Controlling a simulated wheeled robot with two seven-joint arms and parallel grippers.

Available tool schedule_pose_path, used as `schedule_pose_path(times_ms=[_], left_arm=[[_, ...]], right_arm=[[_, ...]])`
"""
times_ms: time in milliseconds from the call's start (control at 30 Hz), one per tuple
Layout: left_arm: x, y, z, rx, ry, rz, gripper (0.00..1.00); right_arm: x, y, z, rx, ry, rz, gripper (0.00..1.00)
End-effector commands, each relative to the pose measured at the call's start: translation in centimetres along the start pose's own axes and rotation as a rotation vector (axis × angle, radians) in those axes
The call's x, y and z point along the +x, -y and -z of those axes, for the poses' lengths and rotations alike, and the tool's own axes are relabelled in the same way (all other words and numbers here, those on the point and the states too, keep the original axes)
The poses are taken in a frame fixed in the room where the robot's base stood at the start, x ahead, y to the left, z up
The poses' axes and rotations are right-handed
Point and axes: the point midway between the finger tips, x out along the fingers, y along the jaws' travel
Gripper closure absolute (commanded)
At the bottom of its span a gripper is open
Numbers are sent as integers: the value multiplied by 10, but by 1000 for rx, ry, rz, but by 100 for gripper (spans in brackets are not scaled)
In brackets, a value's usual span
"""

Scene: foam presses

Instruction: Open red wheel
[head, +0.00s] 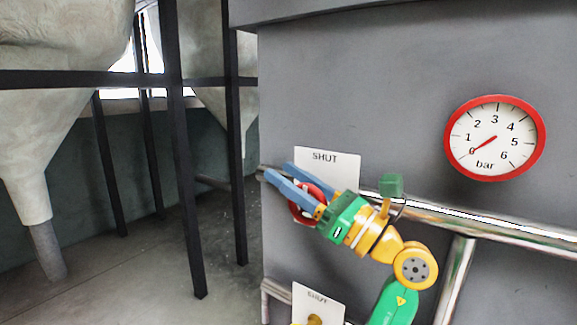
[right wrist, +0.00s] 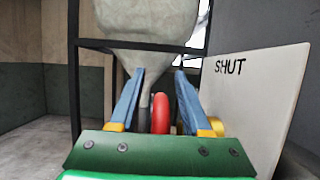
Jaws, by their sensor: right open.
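The red wheel (head: 304,205) is mounted on the pipe in front of a white plate marked SHUT (head: 326,167). My right gripper (head: 280,174) reaches it from the lower right and covers much of it. In the right wrist view the red wheel (right wrist: 161,113) stands edge-on between the two blue fingers of my right gripper (right wrist: 159,76). The fingers are open, with the wheel between them. A gap shows on the left side; contact on the right cannot be told. My left gripper is not in view.
A metal pipe (head: 480,223) runs along the grey press wall. A round red-rimmed gauge (head: 494,138) reads near 0 bar. A second SHUT plate (head: 317,300) is below. Dark posts (head: 183,200) and a pale hopper (head: 40,120) stand at left, with open floor between.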

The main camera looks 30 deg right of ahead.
Motion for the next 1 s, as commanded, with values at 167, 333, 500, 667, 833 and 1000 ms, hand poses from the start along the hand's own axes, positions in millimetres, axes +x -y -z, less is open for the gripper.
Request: schedule_pose_path(times_ms=[167, 333, 500, 667, 833, 1000], left_arm=[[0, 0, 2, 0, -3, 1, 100], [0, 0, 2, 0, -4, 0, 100], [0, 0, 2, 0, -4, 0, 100], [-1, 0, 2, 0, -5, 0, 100], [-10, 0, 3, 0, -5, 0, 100], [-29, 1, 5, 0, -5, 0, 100]], right_arm=[[1, 0, 1, 0, 1, 0, 52], [1, 0, 1, 0, 1, 0, 85], [1, 0, 1, 0, 1, 0, 100], [1, 0, 0, -1, -5, 0, 100], [3, 0, 0, -2, -48, 1, 100], [6, 0, 2, -3, -153, 0, 100]])
